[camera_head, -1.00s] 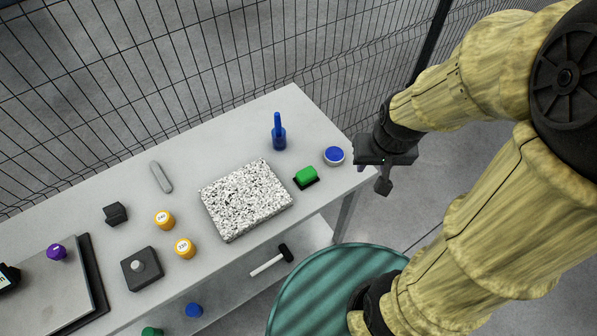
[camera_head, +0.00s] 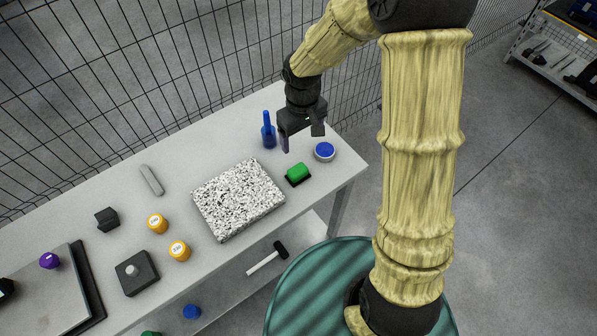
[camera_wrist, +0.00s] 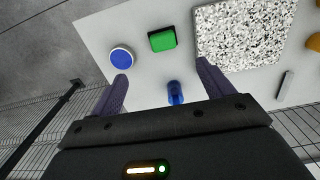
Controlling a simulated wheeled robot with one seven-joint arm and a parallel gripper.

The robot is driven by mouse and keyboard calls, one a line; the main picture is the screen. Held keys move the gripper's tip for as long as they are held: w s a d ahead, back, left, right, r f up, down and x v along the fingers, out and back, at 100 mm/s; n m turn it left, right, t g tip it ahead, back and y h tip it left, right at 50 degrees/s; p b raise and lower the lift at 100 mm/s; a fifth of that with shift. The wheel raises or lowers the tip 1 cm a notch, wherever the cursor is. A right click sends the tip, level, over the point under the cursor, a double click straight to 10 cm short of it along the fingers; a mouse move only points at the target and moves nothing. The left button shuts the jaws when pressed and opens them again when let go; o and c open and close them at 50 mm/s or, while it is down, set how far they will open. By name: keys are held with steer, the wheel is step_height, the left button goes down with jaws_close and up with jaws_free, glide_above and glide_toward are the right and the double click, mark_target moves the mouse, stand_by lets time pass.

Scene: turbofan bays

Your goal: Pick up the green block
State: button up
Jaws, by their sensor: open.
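The green block (camera_head: 298,171) sits on a small black base on the grey table, just right of the speckled granite plate. It also shows in the wrist view (camera_wrist: 162,40), near the top, beyond my fingertips. My gripper (camera_head: 301,138) is open and empty above the far right part of the table, a little behind the block. In the wrist view my gripper (camera_wrist: 162,72) has its two fingers spread wide, with the block apart from both.
A blue bottle (camera_head: 268,132) stands close left of my gripper. A blue-topped round tin (camera_head: 324,151) is right of the block. The granite plate (camera_head: 238,200) lies left of it. A wire fence (camera_head: 130,70) runs behind the table (camera_head: 345,174).

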steer(key=shift+a+f, duration=0.2)
steer(key=shift+a, duration=0.25)
steer(key=p, duration=0.3)
glide_toward(298, 170)
steer(key=f, duration=0.5)
steer(key=shift+s+d, duration=0.1)
steer(key=shift+s, duration=0.1)
steer(key=shift+f, duration=0.1)
steer(key=shift+w+f+p, duration=0.15)
steer(key=shift+f+p, duration=0.6)
steer(key=shift+f, duration=0.55)
steer(key=shift+w+f+p, duration=0.15)
steer(key=shift+f+p, duration=0.6)
steer(key=shift+f, duration=0.5)
